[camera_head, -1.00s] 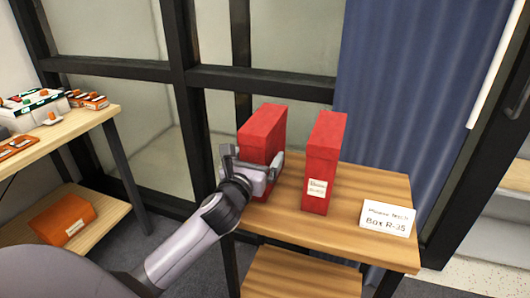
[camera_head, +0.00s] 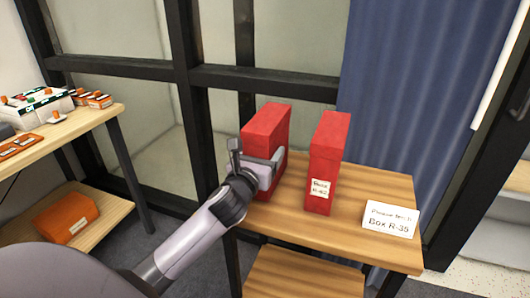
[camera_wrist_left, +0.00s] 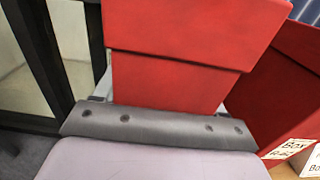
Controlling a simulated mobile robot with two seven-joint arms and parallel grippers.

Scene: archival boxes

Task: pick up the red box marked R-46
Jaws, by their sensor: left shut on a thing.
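Two tall red boxes stand side by side on a small wooden table (camera_head: 385,185). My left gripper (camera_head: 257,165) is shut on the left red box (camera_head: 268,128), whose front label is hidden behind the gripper. This box fills the middle of the left wrist view (camera_wrist_left: 185,60), with its overhanging lid above the gripper. I cannot tell whether its base touches the table. The right red box (camera_head: 326,160) stands upright beside it, with a white label whose number is too blurred to read surely. It shows at the right of the wrist view (camera_wrist_left: 285,90). My right gripper is not in view.
A white card (camera_head: 390,218) reading "Please fetch Box R-35" stands at the table's right front. A dark-framed glass partition (camera_head: 265,82) and a blue curtain (camera_head: 420,90) are close behind. At left, a shelf unit (camera_head: 75,128) holds small boxes and an orange box (camera_head: 65,217).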

